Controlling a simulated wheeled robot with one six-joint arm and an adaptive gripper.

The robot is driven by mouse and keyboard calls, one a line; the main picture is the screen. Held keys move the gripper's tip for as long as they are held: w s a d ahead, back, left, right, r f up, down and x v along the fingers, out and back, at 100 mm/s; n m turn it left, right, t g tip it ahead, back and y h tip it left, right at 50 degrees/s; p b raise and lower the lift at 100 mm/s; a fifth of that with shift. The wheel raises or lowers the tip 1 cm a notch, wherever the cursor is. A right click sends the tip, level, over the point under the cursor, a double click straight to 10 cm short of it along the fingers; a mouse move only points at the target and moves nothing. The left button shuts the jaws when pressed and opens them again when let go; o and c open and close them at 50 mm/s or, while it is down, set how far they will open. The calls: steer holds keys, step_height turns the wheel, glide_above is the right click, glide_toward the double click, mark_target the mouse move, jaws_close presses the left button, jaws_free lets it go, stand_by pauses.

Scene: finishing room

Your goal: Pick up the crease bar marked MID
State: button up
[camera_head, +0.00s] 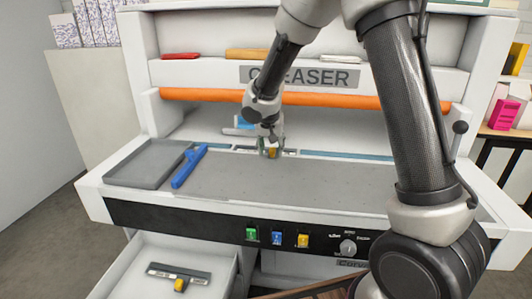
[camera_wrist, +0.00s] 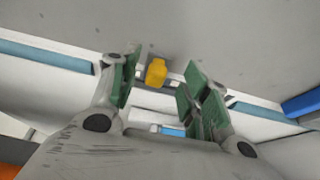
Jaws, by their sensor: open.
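My gripper (camera_head: 270,150) is low over the rear of the creaser bed, its green-padded fingers open. In the wrist view, a yellow knob (camera_wrist: 156,72) shows between the spread fingers (camera_wrist: 160,82), with a gap on each side. The same yellow knob (camera_head: 271,153) shows under my gripper in the head view; it sits by the slot along the back of the bed. Whatever it belongs to is mostly hidden by the gripper. Another dark bar with a yellow knob (camera_head: 180,284) lies in the open drawer (camera_head: 142,268). I cannot read MID on any bar.
A blue-handled tool (camera_head: 189,166) lies on the bed beside a grey tray (camera_head: 150,163). A small blue item (camera_head: 243,122) is behind my gripper. Red (camera_head: 180,56), orange (camera_head: 247,54) and white (camera_head: 341,58) items lie on the upper shelf, above an orange roller (camera_head: 400,101). The bed's front is clear.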

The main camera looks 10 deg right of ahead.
steer(key=shift+x, duration=1.1)
steer(key=shift+c, duration=0.2)
steer(key=shift+d, duration=0.1)
jaws_close()
